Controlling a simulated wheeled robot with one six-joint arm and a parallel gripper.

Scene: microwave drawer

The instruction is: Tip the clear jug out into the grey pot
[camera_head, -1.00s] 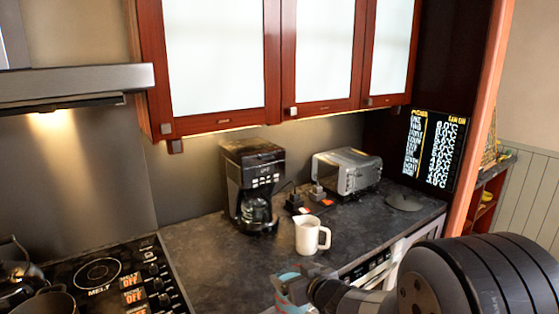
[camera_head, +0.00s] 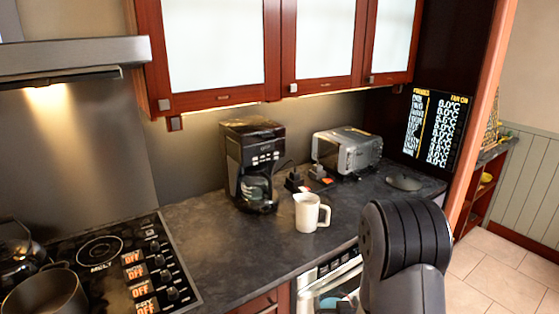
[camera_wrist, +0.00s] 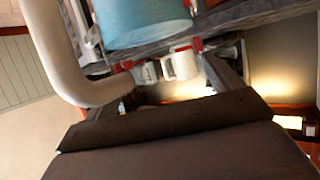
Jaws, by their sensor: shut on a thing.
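The clear jug with light blue contents (camera_wrist: 140,25) is close in front of my gripper (camera_wrist: 150,62) in the wrist view, with a thick pale curved handle at the left. My gripper is shut on the jug. The grey pot (camera_head: 50,298) stands at the front left on the stove, far to the left of the jug.
A white pitcher (camera_head: 307,213) stands on the dark counter (camera_head: 215,255) in front of a coffee maker (camera_head: 250,165). A toaster (camera_head: 347,150) is behind it. A kettle (camera_head: 15,252) is beside the pot. A range hood (camera_head: 70,72) hangs above the stove. The counter's left part is clear.

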